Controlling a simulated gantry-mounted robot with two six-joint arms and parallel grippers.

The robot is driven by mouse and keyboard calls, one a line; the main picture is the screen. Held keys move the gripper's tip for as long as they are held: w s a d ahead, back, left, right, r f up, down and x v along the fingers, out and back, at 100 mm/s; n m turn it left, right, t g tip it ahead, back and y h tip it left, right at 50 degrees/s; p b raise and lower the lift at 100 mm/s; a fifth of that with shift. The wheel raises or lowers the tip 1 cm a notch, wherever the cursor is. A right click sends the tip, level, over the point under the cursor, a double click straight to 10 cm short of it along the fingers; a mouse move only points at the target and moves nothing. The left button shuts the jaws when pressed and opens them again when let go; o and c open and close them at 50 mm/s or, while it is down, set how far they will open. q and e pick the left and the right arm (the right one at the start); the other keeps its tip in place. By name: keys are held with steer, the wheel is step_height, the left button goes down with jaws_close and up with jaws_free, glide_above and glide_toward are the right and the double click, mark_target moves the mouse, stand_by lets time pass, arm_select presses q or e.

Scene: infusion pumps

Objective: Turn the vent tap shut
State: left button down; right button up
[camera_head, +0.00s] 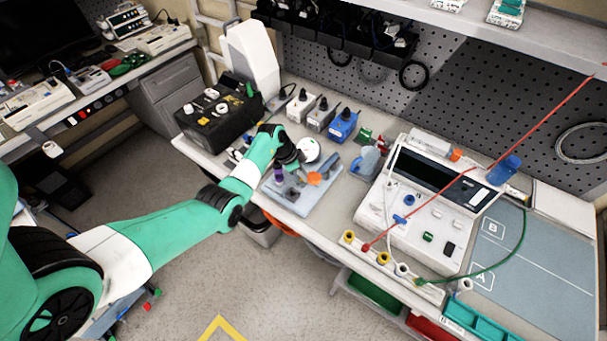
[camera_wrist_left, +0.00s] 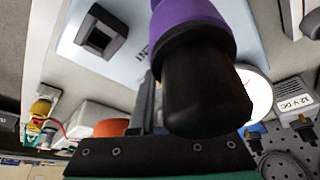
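A pale blue board (camera_head: 275,207) lies at the bench's front edge. On it are an orange part (camera_head: 314,178), which may be the vent tap, a grey square block (camera_head: 291,193), a purple part (camera_head: 278,174) and a round white gauge (camera_head: 308,150). My left gripper (camera_head: 291,162) is low over the board, beside the purple part and left of the orange part. My right gripper is out of view.
A white instrument (camera_head: 425,205) with red and green leads stands right of the board. A black case (camera_head: 220,118) is at left. Several small boxes, one a blue box (camera_head: 343,126), stand behind. A mat (camera_head: 540,270) is clear at right.

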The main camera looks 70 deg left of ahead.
arm_select(q)
steer(key=shift+m, duration=0.3)
steer(key=shift+a+m+h, duration=0.1)
steer(key=shift+m+h, duration=0.2)
steer(key=shift+m, duration=0.2)
steer(key=shift+f+m+h+b, duration=0.1)
steer(key=shift+m+h+b, duration=0.25)
steer(key=shift+m, duration=0.35)
steer(key=m+g+h+b, duration=0.1)
steer(key=m+b, duration=0.2)
steer(key=b, duration=0.2)
steer(key=m+h+b, duration=0.1)
steer(key=m+b, duration=0.2)
steer(key=b, duration=0.3)
steer(key=shift+w+a+f+m+g, duration=0.2)
steer(key=shift+m+g, duration=0.1)
steer(key=shift+g, duration=0.1)
steer(key=shift+r+m+b, duration=0.25)
steer(key=shift+m+b, duration=0.05)
steer(key=shift+b, duration=0.7)
steer(key=c, duration=0.9)
jaws_free()
steer(key=shift+r, duration=0.1)
